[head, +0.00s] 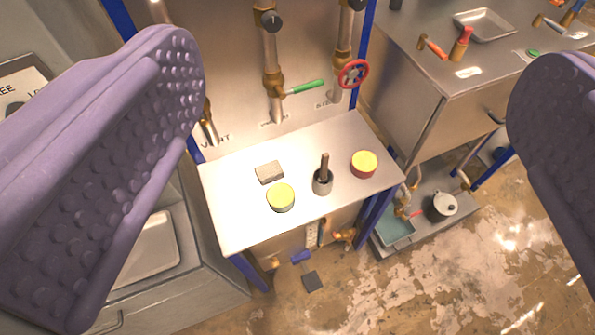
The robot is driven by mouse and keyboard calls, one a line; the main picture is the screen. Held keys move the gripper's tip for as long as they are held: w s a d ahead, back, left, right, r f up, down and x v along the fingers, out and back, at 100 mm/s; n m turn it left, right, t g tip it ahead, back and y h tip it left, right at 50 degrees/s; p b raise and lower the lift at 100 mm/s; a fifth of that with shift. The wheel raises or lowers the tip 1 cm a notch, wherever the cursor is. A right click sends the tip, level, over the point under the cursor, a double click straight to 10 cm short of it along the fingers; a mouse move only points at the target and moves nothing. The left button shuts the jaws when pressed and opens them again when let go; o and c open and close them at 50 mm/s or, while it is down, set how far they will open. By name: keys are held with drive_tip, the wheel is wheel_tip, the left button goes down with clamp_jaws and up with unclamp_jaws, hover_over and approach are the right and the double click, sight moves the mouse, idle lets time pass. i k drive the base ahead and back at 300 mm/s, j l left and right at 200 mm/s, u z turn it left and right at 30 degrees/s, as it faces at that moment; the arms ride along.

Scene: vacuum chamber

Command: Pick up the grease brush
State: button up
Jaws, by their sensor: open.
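A brown upright handle (324,164), which looks like the grease brush, stands in a small grey cup (322,186). The cup is on a bare metal shelf (235,225) in the middle of the view. The lower end of the brush is hidden inside the cup. My gripper (358,85) is open, with one purple studded finger at the left and one at the right. The fingers are wide apart and nothing is between them; the cup and brush lie well beyond them.
On the shelf are a yellow-topped tin (281,196), a red tin with a yellow lid (364,163) and a grey block (269,172). Pipes with a green lever (304,88) and a red handwheel (353,74) rise behind. A metal cabinet (420,75) stands at the right.

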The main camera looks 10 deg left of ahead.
sight(324, 180)
drive_tip(key=i+l, duration=0.15)
drive_tip(key=i, duration=0.35)
drive_tip(key=i+l+z, duration=0.15)
drive_tip(key=i, duration=0.4)
